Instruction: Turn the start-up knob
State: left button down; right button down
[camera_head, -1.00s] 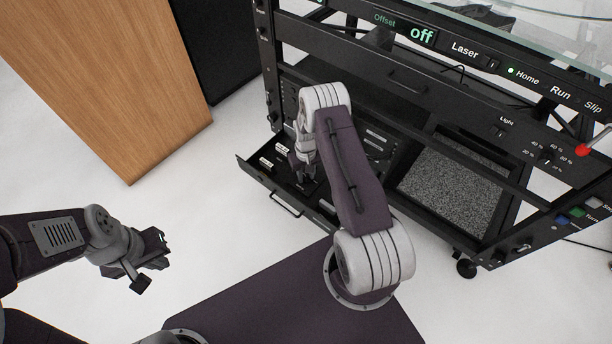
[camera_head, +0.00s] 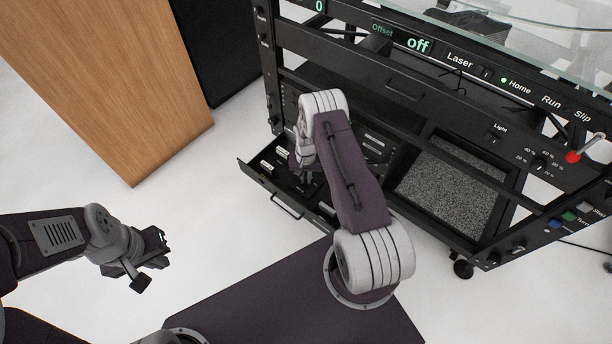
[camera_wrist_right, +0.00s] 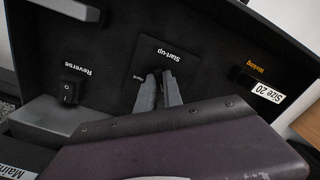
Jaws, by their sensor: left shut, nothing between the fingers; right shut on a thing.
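The start-up knob sits in an open drawer (camera_head: 283,198) low in the black rack. In the right wrist view, its square plate labelled "Start-up" (camera_wrist_right: 176,58) shows upside down. My right gripper (camera_wrist_right: 158,78) is shut on the knob at this plate, and its fingers hide most of the knob. In the head view, my right gripper (camera_head: 305,176) reaches down into the drawer, partly hidden by my arm. My left gripper (camera_head: 165,248) is shut and empty, above the floor at the left, away from the rack.
A wooden panel (camera_head: 110,80) stands at the back left. Floor between it and my left arm is clear.

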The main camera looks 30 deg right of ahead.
aim_at(306, 180)
jog(key=m+p, duration=0.1)
jog(key=m, duration=0.2)
jog(key=shift+r+m, duration=0.1)
jog(key=shift+m, duration=0.2)
jog(key=shift+m+p, duration=0.3)
jog(key=shift+m, duration=1.5)
jog(key=c, duration=1.5)
grip_release()
notch_tip(306, 180, up, 9)
jog(key=p, duration=0.5)
